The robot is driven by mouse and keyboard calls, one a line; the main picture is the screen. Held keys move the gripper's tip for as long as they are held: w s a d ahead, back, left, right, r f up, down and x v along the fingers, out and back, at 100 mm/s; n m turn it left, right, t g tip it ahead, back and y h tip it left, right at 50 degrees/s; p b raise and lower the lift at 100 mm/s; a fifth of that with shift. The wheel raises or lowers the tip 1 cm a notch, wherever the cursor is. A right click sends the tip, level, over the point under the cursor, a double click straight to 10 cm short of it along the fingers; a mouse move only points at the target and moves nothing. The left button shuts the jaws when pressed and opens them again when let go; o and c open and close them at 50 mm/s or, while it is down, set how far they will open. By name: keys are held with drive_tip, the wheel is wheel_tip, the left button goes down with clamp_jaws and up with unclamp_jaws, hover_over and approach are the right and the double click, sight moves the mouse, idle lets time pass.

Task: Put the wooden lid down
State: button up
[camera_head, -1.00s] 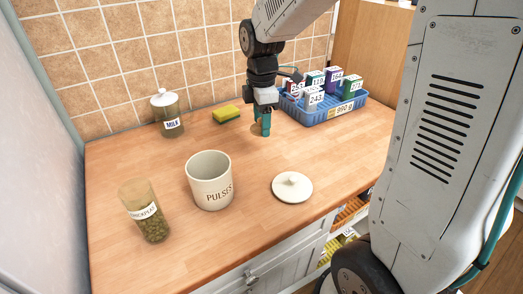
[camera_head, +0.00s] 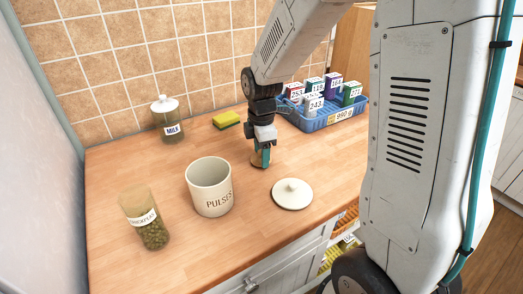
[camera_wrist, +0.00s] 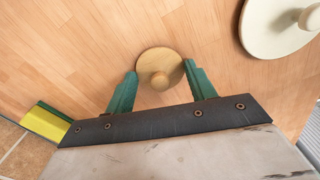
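The round wooden lid (camera_wrist: 174,60) with a small knob shows between my fingertips in the wrist view. In the head view the wooden lid (camera_head: 257,164) is at the counter top, just under my gripper, and looks flat with its knob up. My gripper (camera_wrist: 160,74) has its two teal fingers spread, one on each side of the knob, with a visible gap to it on both sides. In the head view my gripper (camera_head: 264,157) points down and partly hides the lid.
The open PULSES canister (camera_head: 209,190) stands left of my gripper, and its cream lid (camera_head: 292,194) lies to the right. A MILK jar (camera_head: 168,120), a sponge (camera_head: 226,119) and a blue crate (camera_head: 318,123) of numbered boxes stand behind. The front middle counter is clear.

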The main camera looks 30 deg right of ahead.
drive_tip(key=o, duration=0.4)
drive_tip(key=shift+c, duration=0.2)
wheel_tip(320, 180, up, 12)
drive_tip(key=s+a+r+m, duration=0.1)
drive_tip(key=s+r+m, duration=0.1)
drive_tip(key=s+m, duration=0.6)
drive_tip(key=s+a+r+m+t, duration=0.1)
drive_tip(key=s+m, duration=0.6)
drive_tip(key=s, duration=1)
drive_tip(key=shift+a+r+m, duration=0.15)
drive_tip(key=shift+r+m, duration=0.25)
drive_tip(key=shift+r, duration=0.05)
